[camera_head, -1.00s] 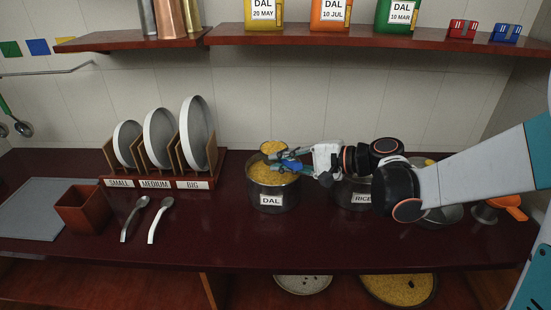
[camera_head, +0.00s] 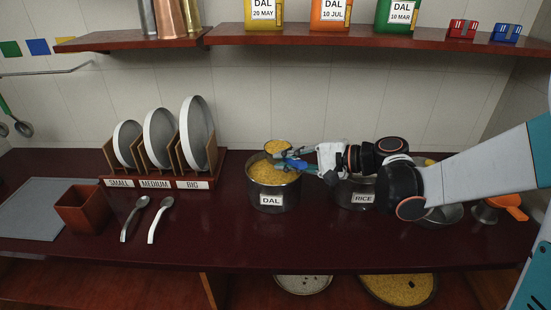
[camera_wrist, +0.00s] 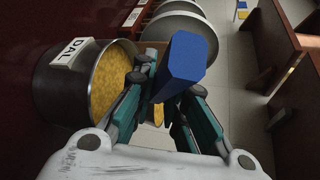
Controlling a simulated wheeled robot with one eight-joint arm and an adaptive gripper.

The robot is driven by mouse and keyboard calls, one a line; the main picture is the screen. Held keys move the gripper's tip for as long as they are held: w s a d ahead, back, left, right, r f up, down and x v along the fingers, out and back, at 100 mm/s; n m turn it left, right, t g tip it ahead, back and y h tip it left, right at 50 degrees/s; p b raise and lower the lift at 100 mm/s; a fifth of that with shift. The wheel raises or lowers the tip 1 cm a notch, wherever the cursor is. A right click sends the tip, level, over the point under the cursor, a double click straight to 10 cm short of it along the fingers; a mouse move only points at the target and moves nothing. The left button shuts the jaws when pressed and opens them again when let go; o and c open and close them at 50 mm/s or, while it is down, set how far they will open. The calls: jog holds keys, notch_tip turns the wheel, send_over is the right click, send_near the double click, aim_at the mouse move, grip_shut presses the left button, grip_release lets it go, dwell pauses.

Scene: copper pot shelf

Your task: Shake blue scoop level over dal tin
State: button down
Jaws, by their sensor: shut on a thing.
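The dal tin (camera_head: 265,199) is a steel pot labelled DAL, full of yellow dal, on the dark red counter. It also shows at the left of the wrist view (camera_wrist: 50,93). My gripper (camera_head: 296,163) is shut on the blue scoop, whose blue handle (camera_wrist: 187,62) shows between the fingers in the wrist view. The scoop's bowl (camera_head: 277,147) holds yellow dal and is over the back part of the tin's opening. In the wrist view the bowl is mostly hidden behind the handle and fingers.
The rice tin (camera_head: 355,197) stands just right of the dal tin, under my arm. A rack of plates (camera_head: 160,183), two spoons (camera_head: 152,220) and a red-brown box (camera_head: 88,210) are to the left. A shelf (camera_head: 370,40) with dal boxes runs above. The counter front is clear.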

jog(key=shift+w+d, duration=0.1)
jog(key=shift+d, duration=0.25)
dwell(3.2)
